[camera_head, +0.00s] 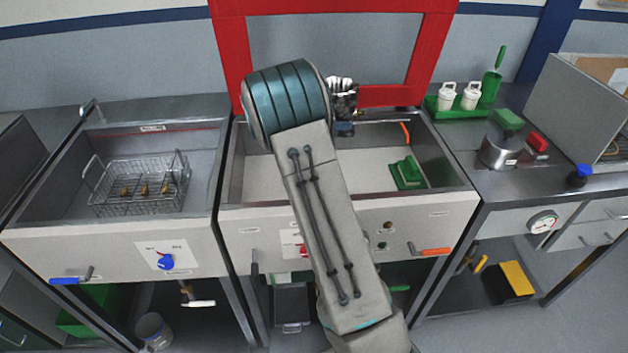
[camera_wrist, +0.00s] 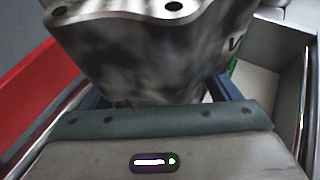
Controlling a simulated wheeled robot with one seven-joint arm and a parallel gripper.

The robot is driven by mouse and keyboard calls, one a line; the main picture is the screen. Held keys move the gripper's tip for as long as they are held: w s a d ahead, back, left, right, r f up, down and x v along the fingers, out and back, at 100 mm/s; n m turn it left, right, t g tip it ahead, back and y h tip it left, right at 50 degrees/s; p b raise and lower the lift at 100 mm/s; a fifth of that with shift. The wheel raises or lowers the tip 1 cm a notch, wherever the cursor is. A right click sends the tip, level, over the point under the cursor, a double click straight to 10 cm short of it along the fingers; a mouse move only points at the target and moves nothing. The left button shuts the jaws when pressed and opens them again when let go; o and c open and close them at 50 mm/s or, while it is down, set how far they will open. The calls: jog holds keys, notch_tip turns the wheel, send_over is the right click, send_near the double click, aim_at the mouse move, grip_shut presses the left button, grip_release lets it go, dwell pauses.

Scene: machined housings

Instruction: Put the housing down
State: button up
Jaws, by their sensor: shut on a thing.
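The housing (camera_wrist: 150,55) is a blotchy grey metal block with bolt holes in its top flange, and it fills the upper wrist view. It also shows in the head view (camera_head: 342,98), partly hidden behind my arm. My gripper (camera_head: 344,129) is shut on it, with blue finger parts showing at its lower edge. The housing is over the back of the middle basin (camera_head: 265,185), in front of the red frame. I cannot tell how high above the basin floor it is, and its underside is hidden.
The red frame (camera_head: 232,55) rises behind the middle basin. A green block (camera_head: 407,173) and an orange-handled item (camera_head: 405,132) are at the basin's right. The left basin holds a wire basket (camera_head: 138,186). A metal pot (camera_head: 499,151) stands on the right counter.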

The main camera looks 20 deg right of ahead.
jog(key=shift+w+d+f+b, duration=0.15)
jog(key=shift+f+b, duration=0.15)
jog(key=shift+f, duration=0.5)
jog(key=shift+s+f+b, duration=0.4)
jog(key=shift+s+b, duration=0.15)
jog(key=shift+b, duration=0.2)
jog(key=shift+w+f+b, duration=0.2)
jog(key=shift+f+b, duration=3.6)
jog(key=shift+f, duration=4.85)
jog(key=shift+f, duration=0.2)
jog(key=o, duration=1.6)
jog(key=shift+a, duration=0.2)
jog(key=shift+r, duration=0.1)
